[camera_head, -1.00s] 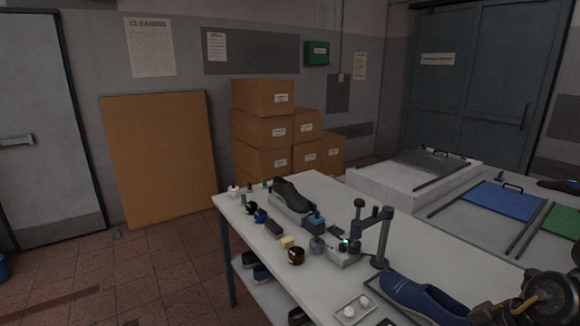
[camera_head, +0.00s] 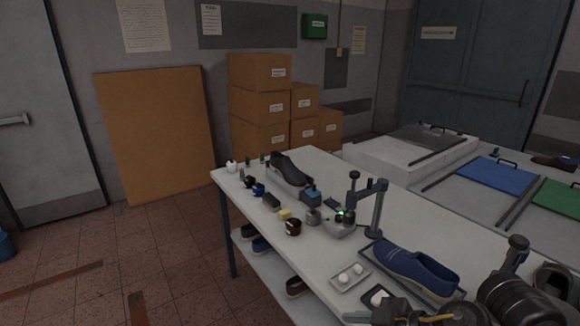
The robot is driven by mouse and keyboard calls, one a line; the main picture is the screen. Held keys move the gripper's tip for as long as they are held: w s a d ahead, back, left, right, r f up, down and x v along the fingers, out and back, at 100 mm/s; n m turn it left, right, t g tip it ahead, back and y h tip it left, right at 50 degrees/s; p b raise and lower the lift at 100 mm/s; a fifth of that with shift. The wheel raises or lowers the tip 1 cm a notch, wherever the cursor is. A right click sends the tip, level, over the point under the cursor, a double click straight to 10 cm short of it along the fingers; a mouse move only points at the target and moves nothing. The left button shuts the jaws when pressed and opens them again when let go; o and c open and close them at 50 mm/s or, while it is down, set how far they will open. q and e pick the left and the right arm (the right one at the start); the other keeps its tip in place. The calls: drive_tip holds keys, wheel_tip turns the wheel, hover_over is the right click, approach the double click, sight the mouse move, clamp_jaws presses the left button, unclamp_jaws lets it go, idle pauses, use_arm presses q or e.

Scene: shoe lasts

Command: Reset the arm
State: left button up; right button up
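My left gripper is not in view. Dark rounded links at the bottom right (camera_head: 510,301) look like part of my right arm, over the near end of the work table (camera_head: 463,241). A dark piece with a yellow part lies to their left at the bottom edge; it may be my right gripper (camera_head: 400,310). Its fingertips are not clear, and I cannot tell whether it is open or shut. A blue shoe (camera_head: 412,268) rests on a dark tray just beyond it. A dark shoe (camera_head: 293,167) sits on a pale block at the table's far end.
A stand with an arm (camera_head: 375,212), a brown jar (camera_head: 293,227), a yellow block (camera_head: 285,214) and a small tray with white pieces (camera_head: 351,277) stand on the table. Shoes lie on the shelf below. Stacked boxes (camera_head: 260,104) stand behind. The floor at left is mostly open.

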drive_tip(key=a+m+t+y, duration=0.1)
drive_tip(key=a+t, duration=0.2)
drive_tip(key=a, duration=0.1)
drive_tip(key=d+f+m+t+h, duration=0.2)
drive_tip(key=d+f+m+h, duration=0.55)
drive_tip(key=f, duration=0.25)
drive_tip(key=s+d+f+m+g+h, duration=0.1)
drive_tip(key=s+d+f+g, duration=0.1)
drive_tip(key=s+d+f, duration=0.3)
drive_tip(key=s+d+f+m+g+h, duration=0.1)
drive_tip(key=s+f+g, duration=0.2)
drive_tip(key=s, duration=0.4)
drive_tip(key=s+d+f+g+h, duration=0.1)
drive_tip(key=s+d+f+g, duration=0.1)
drive_tip(key=s+d+f, duration=0.3)
wheel_tip(320, 180, down, 26)
drive_tip(key=s+a+g, duration=0.1)
drive_tip(key=s+a, duration=0.1)
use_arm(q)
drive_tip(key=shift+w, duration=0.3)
use_arm(e)
drive_tip(key=s+d+f+g, duration=0.1)
drive_tip(key=s+d+f, duration=0.2)
drive_tip(key=s+f, duration=1.2)
drive_tip(key=shift+s+d+g, duration=0.2)
drive_tip(key=shift+s+g, duration=0.1)
